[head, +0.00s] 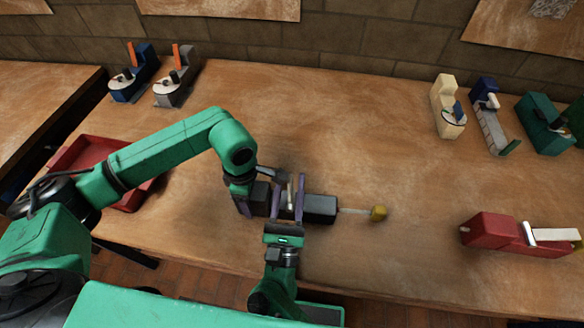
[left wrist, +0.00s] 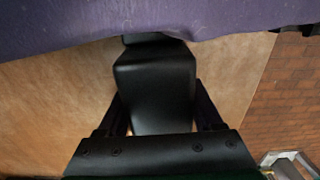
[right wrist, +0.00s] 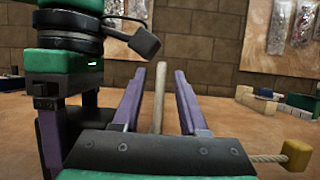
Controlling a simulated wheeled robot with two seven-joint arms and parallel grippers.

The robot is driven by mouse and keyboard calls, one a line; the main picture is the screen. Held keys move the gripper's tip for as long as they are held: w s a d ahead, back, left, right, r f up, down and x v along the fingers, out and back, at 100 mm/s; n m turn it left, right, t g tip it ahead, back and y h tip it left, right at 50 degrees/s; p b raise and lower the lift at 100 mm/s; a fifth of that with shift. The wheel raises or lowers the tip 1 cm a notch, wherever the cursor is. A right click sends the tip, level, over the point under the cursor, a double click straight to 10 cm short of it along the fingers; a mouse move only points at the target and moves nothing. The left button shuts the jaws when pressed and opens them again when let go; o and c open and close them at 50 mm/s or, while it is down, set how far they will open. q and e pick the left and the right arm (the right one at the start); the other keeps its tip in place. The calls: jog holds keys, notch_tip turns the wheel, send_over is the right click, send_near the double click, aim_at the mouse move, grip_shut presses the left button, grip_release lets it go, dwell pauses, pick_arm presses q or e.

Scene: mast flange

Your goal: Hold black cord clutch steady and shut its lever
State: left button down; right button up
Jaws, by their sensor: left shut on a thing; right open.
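The black cord clutch (head: 320,208) lies on the wooden bench, and a cord runs from its right end to a yellow block (head: 378,213). My left gripper (head: 256,193) is shut on the clutch's left part; the black body (left wrist: 155,85) shows between its fingers in the left wrist view. The pale lever (head: 291,196) stands up from the clutch. My right gripper (head: 288,194) is open, with one purple finger on each side of the lever. The right wrist view shows the lever (right wrist: 159,95) between the fingers, apart from both. The lever's foot is hidden there.
A red clutch-like device (head: 490,229) lies to the right. Several others stand at the back left and back right. A red tray (head: 75,153) sits behind my left arm. The bench between the yellow block and the back wall is clear.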

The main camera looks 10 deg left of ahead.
jog(key=x, duration=0.3)
jog(key=shift+w, duration=0.15)
grip_shut()
dwell(1.2)
